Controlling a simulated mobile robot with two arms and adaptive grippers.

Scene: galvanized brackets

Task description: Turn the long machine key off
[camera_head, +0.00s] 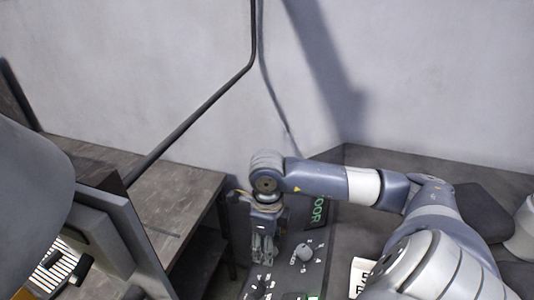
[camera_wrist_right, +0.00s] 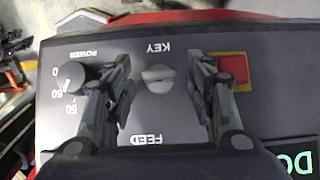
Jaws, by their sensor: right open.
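The machine key (camera_wrist_right: 158,78) is a small grey round piece with a crosswise grip, under the upside-down KEY label on the dark control panel (camera_wrist_right: 160,45). Its grip lies roughly across the wrist picture. My right gripper (camera_wrist_right: 163,88) is open, with one finger on each side of the key and a visible gap to it on both sides. In the head view the right gripper (camera_head: 263,255) points down over the panel (camera_head: 285,262), and I cannot make out the key there. My left gripper is not in view.
A black POWER dial (camera_wrist_right: 74,77) sits close to the left finger in the wrist view. A red square button (camera_wrist_right: 233,68) is beside the right finger. A FEED label (camera_wrist_right: 140,139) is below. A grey bench (camera_head: 165,205) stands left of the panel in the head view.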

